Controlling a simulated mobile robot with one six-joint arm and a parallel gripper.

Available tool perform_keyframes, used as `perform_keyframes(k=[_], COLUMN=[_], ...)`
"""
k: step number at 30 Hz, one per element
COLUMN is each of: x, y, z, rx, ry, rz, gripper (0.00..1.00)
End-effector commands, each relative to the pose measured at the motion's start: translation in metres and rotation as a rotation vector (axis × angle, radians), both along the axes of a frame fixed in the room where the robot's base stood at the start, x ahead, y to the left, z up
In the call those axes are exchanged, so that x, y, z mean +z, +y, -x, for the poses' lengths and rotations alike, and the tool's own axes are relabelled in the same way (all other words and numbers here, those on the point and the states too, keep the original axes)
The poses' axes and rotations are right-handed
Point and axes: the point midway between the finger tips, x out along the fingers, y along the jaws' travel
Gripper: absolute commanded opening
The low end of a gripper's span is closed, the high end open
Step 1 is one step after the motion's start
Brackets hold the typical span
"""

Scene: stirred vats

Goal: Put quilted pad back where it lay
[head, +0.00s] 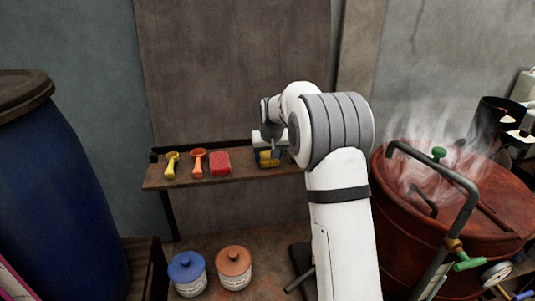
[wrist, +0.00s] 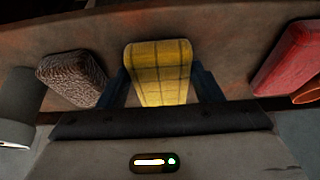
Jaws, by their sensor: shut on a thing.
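The quilted pad (wrist: 160,72) is yellow with a grid of stitched lines. In the wrist view it stands between the two dark fingers of my gripper (wrist: 162,88), which is shut on it. In the head view the pad (head: 268,158) shows as a small yellow patch at the right end of the wooden shelf (head: 225,176), with my gripper (head: 270,154) around it. My arm hides the area to its right. I cannot tell whether the pad touches the shelf or is just above it.
A steaming red vat (head: 400,225) stands right.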

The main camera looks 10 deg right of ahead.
Motion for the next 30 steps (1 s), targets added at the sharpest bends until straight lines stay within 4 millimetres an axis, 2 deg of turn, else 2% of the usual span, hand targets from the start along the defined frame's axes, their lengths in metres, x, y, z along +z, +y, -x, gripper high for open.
perform_keyframes(k=[10, 11, 19, 26, 30], x=[-0.005, -0.005, -0.004, -0.003, 0.006], y=[-0.002, -0.002, -0.002, -0.002, -0.003], z=[0.000, 0.000, 0.000, 0.000, 0.003], rx=[-0.002, -0.002, -0.003, -0.003, -0.003], ry=[0.000, 0.000, 0.000, -0.001, -0.004], rz=[0.000, 0.000, 0.000, 0.000, 0.000], gripper=[0.43, 0.60, 0.81, 0.81, 0.81])
